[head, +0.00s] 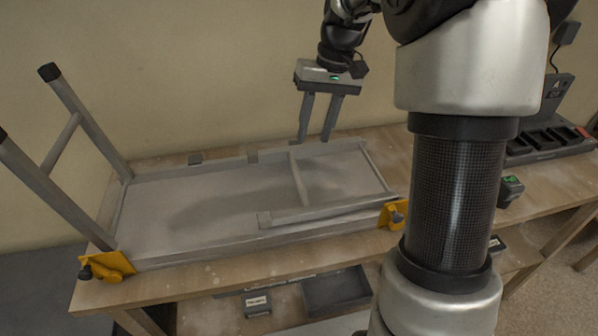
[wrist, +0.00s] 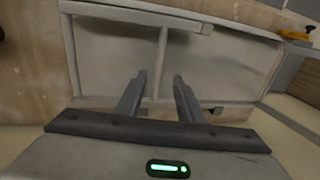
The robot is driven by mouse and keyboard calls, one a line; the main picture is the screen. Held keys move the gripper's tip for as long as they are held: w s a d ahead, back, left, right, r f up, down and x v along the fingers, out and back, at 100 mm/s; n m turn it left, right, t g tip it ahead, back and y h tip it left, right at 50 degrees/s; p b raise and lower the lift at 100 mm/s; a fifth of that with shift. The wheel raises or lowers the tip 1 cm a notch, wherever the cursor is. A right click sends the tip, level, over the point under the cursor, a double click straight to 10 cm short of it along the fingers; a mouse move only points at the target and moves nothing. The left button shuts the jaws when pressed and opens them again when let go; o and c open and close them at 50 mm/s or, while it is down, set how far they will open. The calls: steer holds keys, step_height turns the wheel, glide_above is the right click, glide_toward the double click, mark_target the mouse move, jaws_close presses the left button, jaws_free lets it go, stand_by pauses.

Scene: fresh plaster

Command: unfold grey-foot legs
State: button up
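A grey folding platform (head: 140,235) lies upside down on a wooden bench. Its left leg pair (head: 85,125) with dark feet stands up, leaning left. The grey-foot leg pair (head: 335,211) lies folded flat in the right part of the frame, its feet (head: 264,220) towards the middle. A crossbar (head: 298,178) joins these legs; it also shows in the wrist view (wrist: 161,60). My gripper (head: 315,140) is open and empty, pointing down near the frame's far side. In the wrist view my gripper (wrist: 159,80) has its fingers either side of the crossbar's line; contact cannot be told.
Yellow brackets with dark knobs sit at the platform's near left (head: 107,266) and near right (head: 393,213) corners. A dark charger rack (head: 545,140) stands at the bench's right end. A dark tray (head: 336,292) lies on the shelf below. The wall is close behind the bench.

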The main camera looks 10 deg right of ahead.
mark_target(301, 183)
steer(key=a+f, duration=0.1)
steer(key=f, duration=0.3)
steer(key=a+f, duration=0.1)
steer(key=f, duration=0.4)
steer(key=f+b, duration=0.1)
steer(key=f, duration=0.4)
steer(key=shift+a, duration=0.4)
jaws_close()
